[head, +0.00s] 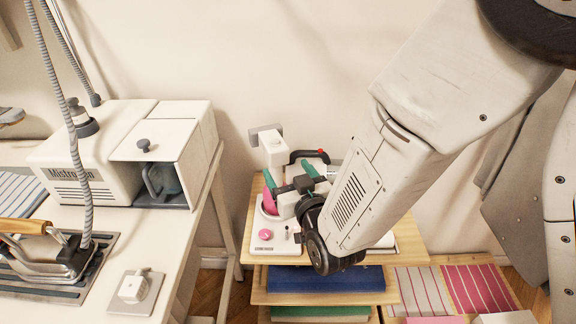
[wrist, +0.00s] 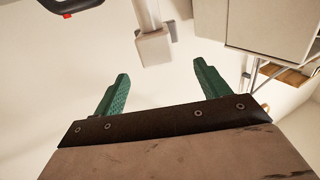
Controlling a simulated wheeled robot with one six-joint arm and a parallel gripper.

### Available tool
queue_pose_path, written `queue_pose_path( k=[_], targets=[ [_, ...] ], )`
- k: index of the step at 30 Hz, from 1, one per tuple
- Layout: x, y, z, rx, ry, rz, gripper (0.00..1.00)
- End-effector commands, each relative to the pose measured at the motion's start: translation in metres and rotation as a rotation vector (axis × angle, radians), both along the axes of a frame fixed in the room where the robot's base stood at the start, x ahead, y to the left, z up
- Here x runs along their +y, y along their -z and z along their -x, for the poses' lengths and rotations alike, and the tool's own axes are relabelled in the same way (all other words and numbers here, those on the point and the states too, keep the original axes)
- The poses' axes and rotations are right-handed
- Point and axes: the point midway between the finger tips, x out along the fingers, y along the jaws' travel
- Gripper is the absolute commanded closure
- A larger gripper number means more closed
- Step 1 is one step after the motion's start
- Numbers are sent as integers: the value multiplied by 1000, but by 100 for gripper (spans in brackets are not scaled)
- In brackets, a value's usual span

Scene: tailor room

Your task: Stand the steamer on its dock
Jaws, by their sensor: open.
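A white object with a black, red-tipped handle (head: 308,155) lies on the small wooden stand and looks like the steamer; its body is mostly hidden behind my arm. The handle also shows at the top left of the wrist view (wrist: 68,7). My gripper (head: 292,180), with green fingers, is open and empty in the wrist view (wrist: 160,72). It is beside a white upright machine (head: 272,148) with pink parts; whether they touch is unclear. A grey plate with a small white block (head: 133,286) on the left table may be the dock, but I cannot tell.
The left table (head: 72,214) carries a white steam generator (head: 92,150) and a wooden-handled iron (head: 25,226) with a hose on a dark mat. Coloured fabrics (head: 325,279) fill the stand's lower shelf. A gap separates table and stand.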

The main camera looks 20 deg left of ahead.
Motion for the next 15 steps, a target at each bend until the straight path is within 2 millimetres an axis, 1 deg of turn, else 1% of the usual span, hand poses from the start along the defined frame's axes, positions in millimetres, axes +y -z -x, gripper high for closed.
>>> queue_pose_path(
  k=[3,11,14,15],
  targets=[
    [-7,-1,1,-1,5,-1,25],
    [-17,-1,-4,2,18,1,25],
    [-26,-7,-13,31,34,16,25],
    [-33,-11,-19,55,47,27,25]
  ],
)
